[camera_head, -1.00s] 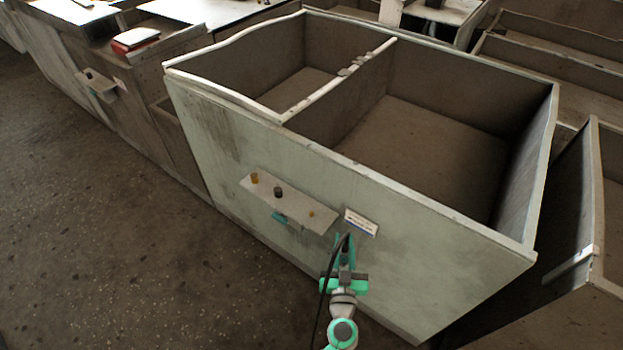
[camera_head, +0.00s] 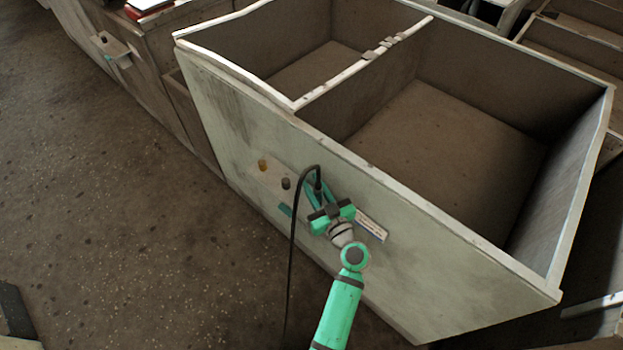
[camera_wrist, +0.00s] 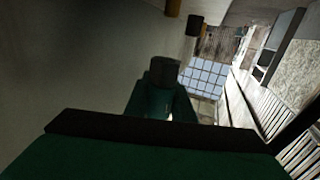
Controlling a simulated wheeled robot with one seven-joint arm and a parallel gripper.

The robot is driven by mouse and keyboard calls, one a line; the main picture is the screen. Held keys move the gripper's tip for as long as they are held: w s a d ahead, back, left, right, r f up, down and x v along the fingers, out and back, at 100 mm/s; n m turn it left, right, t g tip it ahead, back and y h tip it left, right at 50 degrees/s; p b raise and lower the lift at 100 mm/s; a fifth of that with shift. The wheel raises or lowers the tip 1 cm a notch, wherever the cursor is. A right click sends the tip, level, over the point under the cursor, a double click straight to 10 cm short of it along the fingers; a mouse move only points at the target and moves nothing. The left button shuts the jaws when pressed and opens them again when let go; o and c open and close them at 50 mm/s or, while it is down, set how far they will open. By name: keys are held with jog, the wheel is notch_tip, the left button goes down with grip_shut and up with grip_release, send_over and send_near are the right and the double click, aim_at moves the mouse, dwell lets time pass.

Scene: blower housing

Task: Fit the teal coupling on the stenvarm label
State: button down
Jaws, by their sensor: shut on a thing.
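The label (camera_head: 371,228), white with a blue strip, is on the pale front wall of the bin, just right of my gripper. My gripper (camera_head: 318,190) is shut on what seems to be the teal coupling, at the end of a black cable (camera_head: 292,235). The coupling is mostly hidden by the fingers, so its exact outline cannot be told. My gripper is in front of the right end of a small pale shelf (camera_head: 262,180). In the wrist view a dark teal shape with a dark top (camera_wrist: 163,75) is ahead of the palm.
The shelf carries an ochre fitting (camera_head: 262,165) and a dark fitting (camera_head: 286,183). A teal piece (camera_head: 285,210) shows below it. The large two-compartment bin (camera_head: 400,190) fills the right. The speckled floor (camera_head: 140,240) at left is clear. The cable hangs toward the floor.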

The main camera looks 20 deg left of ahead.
jog(key=shift+d+f, duration=0.35)
jog(key=shift+f, duration=0.45)
jog(key=shift+s+f, duration=0.1)
jog(key=shift+f, duration=0.4)
jog(key=shift+a, duration=0.1)
jog(key=shift+a, duration=0.2)
jog(key=shift+d, duration=0.25)
jog(key=shift+f, duration=1.45)
jog(key=c, duration=1.4)
grip_release()
jog(key=shift+c, duration=0.2)
